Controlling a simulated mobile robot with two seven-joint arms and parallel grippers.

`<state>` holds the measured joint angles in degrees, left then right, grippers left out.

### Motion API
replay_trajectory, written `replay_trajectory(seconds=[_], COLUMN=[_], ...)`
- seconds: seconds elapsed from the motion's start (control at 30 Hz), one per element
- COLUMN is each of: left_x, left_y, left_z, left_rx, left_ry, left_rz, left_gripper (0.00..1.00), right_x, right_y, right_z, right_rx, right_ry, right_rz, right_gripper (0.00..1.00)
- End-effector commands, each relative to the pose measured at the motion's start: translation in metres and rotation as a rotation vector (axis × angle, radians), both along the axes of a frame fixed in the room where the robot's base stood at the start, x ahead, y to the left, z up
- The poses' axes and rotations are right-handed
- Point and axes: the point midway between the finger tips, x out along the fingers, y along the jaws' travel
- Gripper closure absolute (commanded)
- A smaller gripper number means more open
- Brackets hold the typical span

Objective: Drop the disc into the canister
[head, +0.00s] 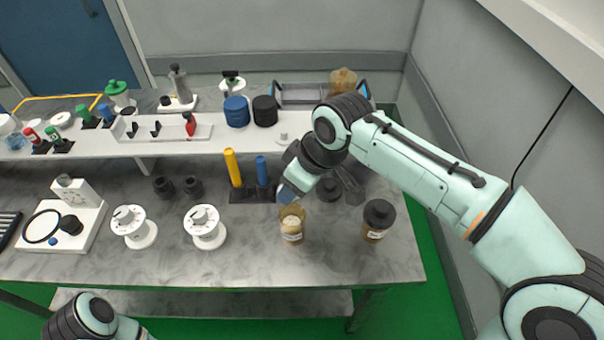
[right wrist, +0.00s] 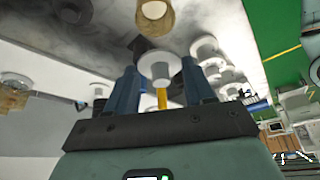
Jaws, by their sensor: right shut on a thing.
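In the right wrist view a pale disc (right wrist: 160,65) with a grey centre sits between the blue fingertips of my right gripper (right wrist: 161,78). The gripper is shut on it. In the head view the right gripper (head: 287,193) points down just above an open amber canister (head: 292,228) with a pale label, and the disc cannot be made out there. The canister stands upright on the grey bench, and its rim is close below the fingertips. An amber jar also shows at the top of the right wrist view (right wrist: 155,20). My left gripper is out of view.
A dark-lidded amber jar (head: 377,220) stands to the right of the canister. The white shelf (head: 225,142) runs behind. Bench in front is clear.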

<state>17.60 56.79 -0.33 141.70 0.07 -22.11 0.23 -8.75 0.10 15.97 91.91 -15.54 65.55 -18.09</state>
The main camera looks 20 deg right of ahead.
Motion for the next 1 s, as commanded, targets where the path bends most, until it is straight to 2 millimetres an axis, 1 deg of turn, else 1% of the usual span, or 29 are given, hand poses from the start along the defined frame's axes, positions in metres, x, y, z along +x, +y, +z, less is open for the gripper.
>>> replay_trajectory(seconds=[0.17, 0.33, 0.6, 0.7, 0.83, 1.0], left_x=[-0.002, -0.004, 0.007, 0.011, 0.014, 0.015], left_y=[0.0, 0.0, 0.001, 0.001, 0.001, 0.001], left_z=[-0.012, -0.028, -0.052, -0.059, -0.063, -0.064], left_rx=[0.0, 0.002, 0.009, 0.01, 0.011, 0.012], left_ry=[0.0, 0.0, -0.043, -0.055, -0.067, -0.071], left_rz=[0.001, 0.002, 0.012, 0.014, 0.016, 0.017], left_gripper=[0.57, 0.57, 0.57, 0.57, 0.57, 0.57], right_x=[0.0, 0.0, 0.0, 0.0, 0.001, 0.0], right_y=[0.0, 0.0, -0.001, -0.001, -0.001, -0.001], right_z=[-0.014, -0.032, -0.065, -0.075, -0.081, -0.082], right_rx=[0.0, 0.0, 0.0, -0.001, -0.001, -0.001], right_ry=[0.001, 0.001, 0.001, 0.0, 0.0, 0.0], right_rz=[-0.002, -0.003, -0.003, -0.004, -0.004, -0.004], right_gripper=[0.76, 0.76, 0.76, 0.76, 0.76, 0.76])
